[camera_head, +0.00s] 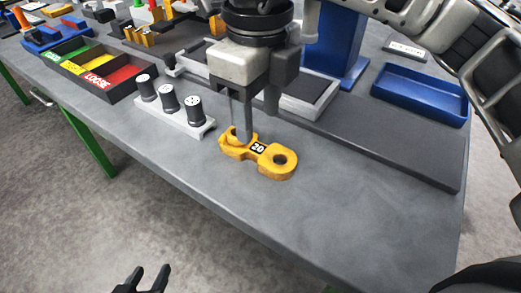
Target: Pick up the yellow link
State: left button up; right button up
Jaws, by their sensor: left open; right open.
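The yellow link (275,163), marked 20, lies flat on the grey bench top near its front edge. It has a round hole at its right end and a hook-like opening at its left end. My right gripper (255,122) points down over the link's left part. Its jaws are open, with one finger at the hooked end and the other behind; I cannot tell if they touch the link. My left gripper (142,280) is open and empty at the bottom edge of the picture, in front of the bench and away from the link.
A white holder with black cylinders (170,103) stands left of the link. A sorting tray (118,97) with green, yellow and red compartments is further left. A blue tray (420,96) and blue stand (335,45) are behind. The bench (330,215) is clear right of the link.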

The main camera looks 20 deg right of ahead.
aim_at(260, 149)
jog(key=shift+w+d+f, duration=0.15)
jog(key=shift+f, duration=1.6)
jog(key=shift+w+d+f, duration=0.1)
jog(key=shift+w+f, duration=0.05)
jog(key=shift+f, duration=1.55)
grip_shut()
